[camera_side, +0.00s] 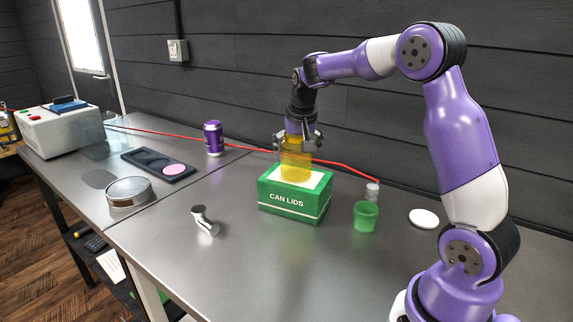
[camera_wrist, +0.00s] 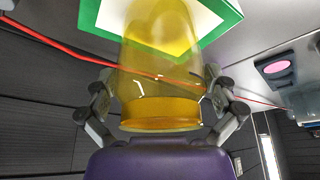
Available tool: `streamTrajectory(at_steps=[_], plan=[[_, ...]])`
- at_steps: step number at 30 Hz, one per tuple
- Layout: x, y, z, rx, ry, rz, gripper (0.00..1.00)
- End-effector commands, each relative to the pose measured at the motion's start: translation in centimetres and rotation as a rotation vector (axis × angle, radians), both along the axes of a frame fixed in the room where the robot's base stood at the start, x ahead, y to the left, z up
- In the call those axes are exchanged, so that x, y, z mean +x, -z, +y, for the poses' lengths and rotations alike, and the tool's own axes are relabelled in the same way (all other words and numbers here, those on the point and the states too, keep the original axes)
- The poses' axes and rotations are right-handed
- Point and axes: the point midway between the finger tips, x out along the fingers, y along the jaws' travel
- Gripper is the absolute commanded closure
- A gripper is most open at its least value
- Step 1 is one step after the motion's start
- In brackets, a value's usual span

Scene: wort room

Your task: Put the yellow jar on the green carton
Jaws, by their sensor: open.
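The yellow jar (camera_side: 295,160) is see-through and stands upright at the top of the green carton (camera_side: 290,208), which is lettered "CAN LIDS". In the side view its lower end appears to meet the carton's white top; I cannot tell for sure whether it touches. My gripper (camera_side: 297,140) is open, its fingers around the jar's upper part. In the wrist view the jar (camera_wrist: 160,75) fills the middle between my two fingers (camera_wrist: 160,100), with the carton's white and green top (camera_wrist: 108,15) beyond it.
A green cup (camera_side: 365,217) stands right of the carton, near a small white-capped bottle (camera_side: 372,191) and a white disc (camera_side: 423,218). A red cable (camera_side: 345,168) runs behind. A purple can (camera_side: 213,138) and black tray (camera_side: 158,164) are left. The front bench is clear around a small metal fitting (camera_side: 205,220).

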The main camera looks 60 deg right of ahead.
Motion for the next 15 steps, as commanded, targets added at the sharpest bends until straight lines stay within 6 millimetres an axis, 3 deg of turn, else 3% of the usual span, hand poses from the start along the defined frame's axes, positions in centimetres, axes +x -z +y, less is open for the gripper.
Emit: streamTrajectory(at_steps=[15], plan=[[-2.8, -9.6, 2.9, -0.001, -0.002, -0.003, 0.0]])
